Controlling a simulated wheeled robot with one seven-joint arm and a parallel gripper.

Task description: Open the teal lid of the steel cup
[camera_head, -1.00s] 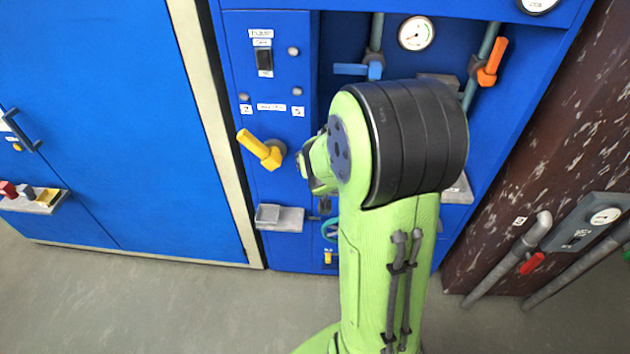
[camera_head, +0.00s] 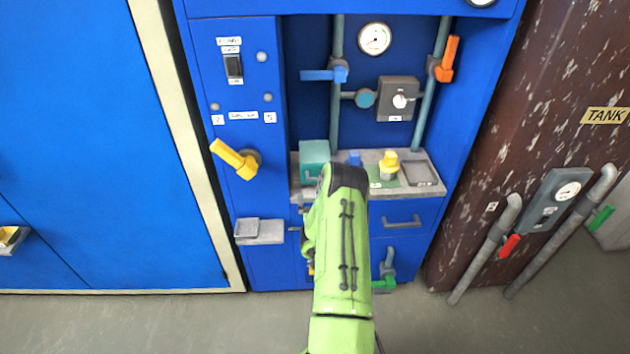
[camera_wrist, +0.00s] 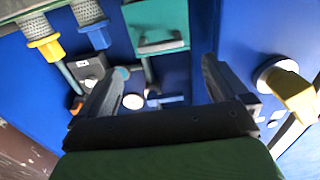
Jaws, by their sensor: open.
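A boxy teal piece (camera_head: 315,153) with a grey bar handle stands at the left of the shelf in the head view. It also shows at the top of the wrist view (camera_wrist: 172,18). A round teal disc (camera_head: 365,97) sits on a side pipe higher up. It shows beside the left fingertip in the wrist view (camera_wrist: 122,73). I cannot tell which is the lid, and no steel cup body is clear. My gripper (camera_wrist: 165,65) is open and empty, its fingers pointing towards the panel. In the head view my arm hides it.
A yellow-topped jar (camera_head: 389,163) and a blue-topped one (camera_head: 354,158) stand on the grey shelf (camera_head: 428,190). A yellow lever (camera_head: 233,157) sticks out at left. A blue valve handle (camera_head: 318,75) and an orange one (camera_head: 448,58) are above. The floor in front is clear.

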